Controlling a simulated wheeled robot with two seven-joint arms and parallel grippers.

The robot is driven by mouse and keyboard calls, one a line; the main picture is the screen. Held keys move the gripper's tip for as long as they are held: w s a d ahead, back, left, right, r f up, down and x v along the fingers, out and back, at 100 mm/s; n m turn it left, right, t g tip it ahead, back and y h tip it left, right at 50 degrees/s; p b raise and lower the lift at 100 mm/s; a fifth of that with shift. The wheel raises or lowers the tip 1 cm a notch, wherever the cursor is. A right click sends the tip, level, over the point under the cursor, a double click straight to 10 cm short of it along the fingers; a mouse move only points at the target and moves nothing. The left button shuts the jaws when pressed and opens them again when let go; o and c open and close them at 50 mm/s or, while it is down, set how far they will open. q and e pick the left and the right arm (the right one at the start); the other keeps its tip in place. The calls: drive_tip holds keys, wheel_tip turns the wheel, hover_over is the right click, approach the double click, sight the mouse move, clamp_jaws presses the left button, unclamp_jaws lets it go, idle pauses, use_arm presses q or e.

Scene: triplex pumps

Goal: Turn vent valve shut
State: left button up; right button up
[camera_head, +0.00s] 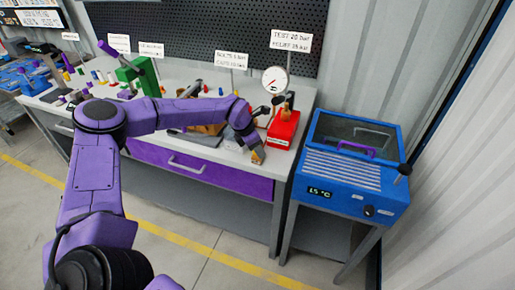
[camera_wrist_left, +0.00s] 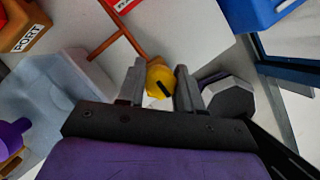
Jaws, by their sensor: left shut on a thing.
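A round yellow knob (camera_wrist_left: 161,80) with a dark slot mark, which I take for the vent valve, sits between the fingers of my left gripper (camera_wrist_left: 160,70) in the left wrist view. The fingers close on it from both sides. A copper-coloured pipe (camera_wrist_left: 128,38) runs to it from above. In the head view my left gripper (camera_head: 256,150) is low at the bench's front right, just left of and in front of the red test unit (camera_head: 283,131) with its round gauge (camera_head: 275,79). The knob is mostly hidden there. My right gripper is not in view.
A blue cooling bath (camera_head: 350,165) with a lid and a lever stands right of the bench. A green fixture (camera_head: 139,76) and several small parts lie on the bench at left. An orange block marked PORT (camera_wrist_left: 22,30) is at the wrist view's upper left.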

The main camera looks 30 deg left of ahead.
use_arm(q)
drive_tip(key=shift+r, duration=0.1)
drive_tip(key=o, duration=1)
drive_tip(key=shift+s+a+r, duration=0.1)
drive_tip(key=shift+a+r, duration=0.05)
drive_tip(key=shift+r, duration=0.25)
drive_tip(key=b+v, duration=0.2)
drive_tip(key=v, duration=0.7)
drive_tip(key=shift+s+r, duration=0.15)
drive_tip(key=shift+r, duration=0.15)
